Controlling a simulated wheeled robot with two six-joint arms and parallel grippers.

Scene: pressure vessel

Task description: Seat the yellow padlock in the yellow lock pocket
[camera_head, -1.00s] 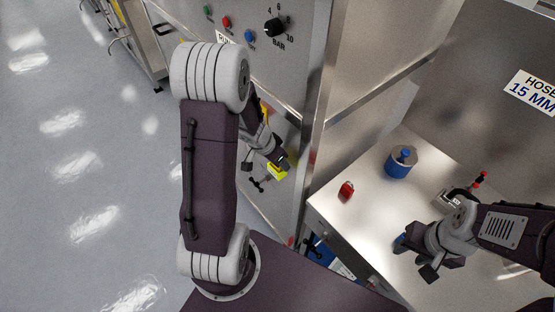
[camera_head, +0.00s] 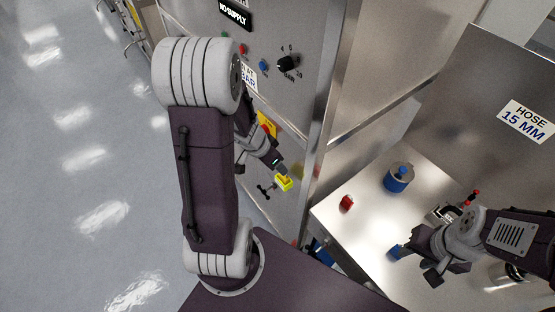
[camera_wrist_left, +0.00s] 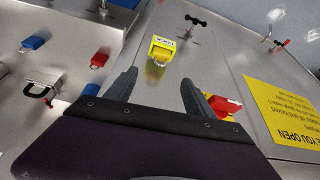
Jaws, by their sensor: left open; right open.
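A yellow block with a small label (camera_wrist_left: 162,43) is on the metal panel in the left wrist view, with a metal shackle at its lower edge. It looks like the yellow padlock standing in the yellow lock pocket, shackle sticking out; I cannot clearly separate the two bodies. The block also shows in the head view (camera_head: 285,184). My left gripper (camera_wrist_left: 160,90) is open and empty, its fingers pointing at the block but apart from it; in the head view it is partly hidden by my arm. My right gripper (camera_head: 424,264) is open above the bench.
A red padlock (camera_head: 346,203), a blue padlock (camera_head: 396,251) and a blue cylinder (camera_head: 398,178) are on the bench (camera_head: 345,235). A black T-handle (camera_wrist_left: 195,20) sticks out near the yellow block. A yellow sign (camera_wrist_left: 285,105) is on the panel.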

